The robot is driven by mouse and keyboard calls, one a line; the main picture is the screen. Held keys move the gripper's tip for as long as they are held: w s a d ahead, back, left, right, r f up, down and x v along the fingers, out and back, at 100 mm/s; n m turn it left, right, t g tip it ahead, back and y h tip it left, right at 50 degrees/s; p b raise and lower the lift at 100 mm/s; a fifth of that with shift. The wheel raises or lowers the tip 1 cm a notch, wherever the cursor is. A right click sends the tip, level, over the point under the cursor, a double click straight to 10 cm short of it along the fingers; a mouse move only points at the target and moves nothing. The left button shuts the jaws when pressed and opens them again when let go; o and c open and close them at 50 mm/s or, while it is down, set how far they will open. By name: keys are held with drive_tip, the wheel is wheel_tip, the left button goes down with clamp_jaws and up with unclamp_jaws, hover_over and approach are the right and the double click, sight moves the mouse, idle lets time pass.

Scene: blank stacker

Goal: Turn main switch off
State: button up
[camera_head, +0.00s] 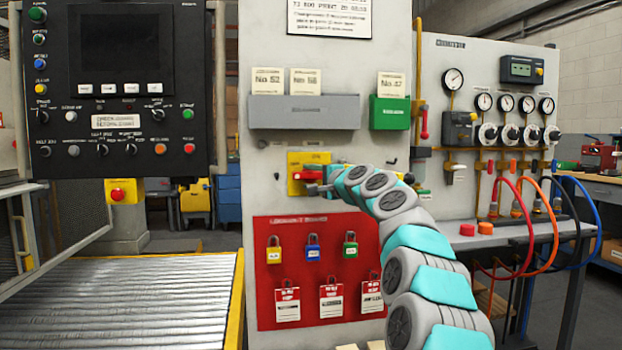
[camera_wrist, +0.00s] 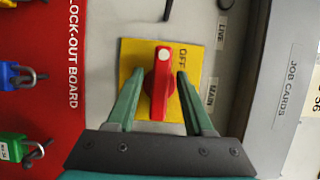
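The main switch is a red handle (camera_head: 308,175) on a yellow plate (camera_head: 295,187) fixed to the grey cabinet. In the head view the handle lies level. The wrist view shows the red handle (camera_wrist: 161,90) between my fingers, on the yellow plate (camera_wrist: 128,60), with OFF printed at the plate's edge and MAIN and LIVE labels beside it. My gripper (camera_wrist: 160,78) is open, with one finger on each side of the handle and visible gaps to it. In the head view my gripper (camera_head: 322,187) is at the plate, its fingers partly hidden.
Below the switch is a red lock-out board (camera_head: 340,240) with padlocks and tags. Above it are a grey card holder (camera_head: 304,112) and a green one (camera_head: 390,113). A control panel (camera_head: 120,130) is at the left. Gauges and hoses stand at the right.

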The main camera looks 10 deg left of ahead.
drive_tip(key=shift+o, duration=0.2)
drive_tip(key=shift+d, duration=0.1)
drive_tip(key=shift+s+d+r, duration=0.1)
drive_tip(key=shift+s+d, duration=0.25)
drive_tip(key=shift+s, duration=0.1)
drive_tip(key=shift+s+d+b, duration=0.15)
drive_tip(key=shift+s+b, duration=0.15)
drive_tip(key=shift+b, duration=0.1)
drive_tip(key=shift+b+v, duration=0.65)
drive_tip(key=shift+v, duration=2.3)
